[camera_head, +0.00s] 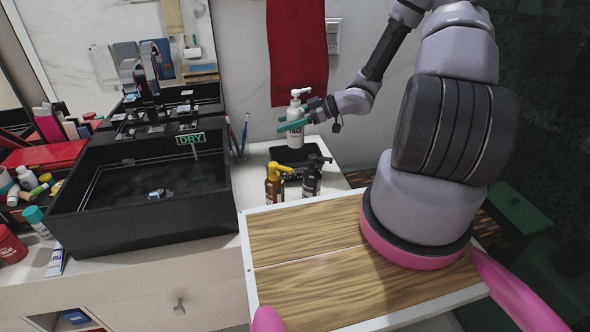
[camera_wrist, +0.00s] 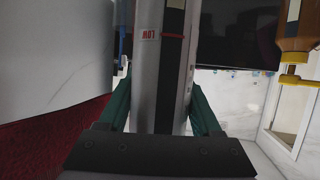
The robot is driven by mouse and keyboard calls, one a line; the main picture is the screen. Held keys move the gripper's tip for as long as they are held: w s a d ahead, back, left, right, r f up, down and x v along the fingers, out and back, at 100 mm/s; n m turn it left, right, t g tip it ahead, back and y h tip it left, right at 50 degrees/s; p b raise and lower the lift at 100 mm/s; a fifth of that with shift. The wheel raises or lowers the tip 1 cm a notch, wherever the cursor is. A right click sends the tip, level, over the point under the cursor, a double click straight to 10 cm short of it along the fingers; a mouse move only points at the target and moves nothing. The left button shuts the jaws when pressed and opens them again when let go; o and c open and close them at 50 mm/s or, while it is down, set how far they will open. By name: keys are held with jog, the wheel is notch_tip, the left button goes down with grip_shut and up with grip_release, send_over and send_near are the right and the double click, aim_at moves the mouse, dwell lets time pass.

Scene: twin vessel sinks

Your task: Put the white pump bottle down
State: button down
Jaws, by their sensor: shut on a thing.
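The white pump bottle (camera_head: 295,136) is upright at the back of the counter, just left of my wrist in the head view. My gripper (camera_head: 291,123) comes from the right with its teal fingers shut on the bottle's body. The bottle's base is over or at the back of a black tray (camera_head: 284,181); I cannot tell whether it touches. In the wrist view, a pale body with a dark stripe and a small red-lettered label (camera_wrist: 149,60) fills the space between the green fingers; its ends are out of frame.
A brown bottle with a yellow pump (camera_head: 274,188) and a dark pump bottle (camera_head: 311,178) stand close in front. A black vessel sink (camera_head: 150,208) is at left, with a cup of brushes (camera_head: 240,153) beside it. A red towel (camera_head: 297,50) hangs behind. Bare counter (camera_head: 258,160) shows beside the tray.

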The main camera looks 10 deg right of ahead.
notch_tip(320, 180, down, 11)
jog(key=shift+r, duration=0.1)
dwell(0.4)
jog(key=shift+c, duration=1.8)
grip_release()
jog(key=shift+s+d+r, duration=0.1)
jog(key=shift+d, duration=0.2)
jog(key=v, duration=1.1)
jog(key=shift+d+r, duration=0.1)
jog(key=shift+d, duration=0.05)
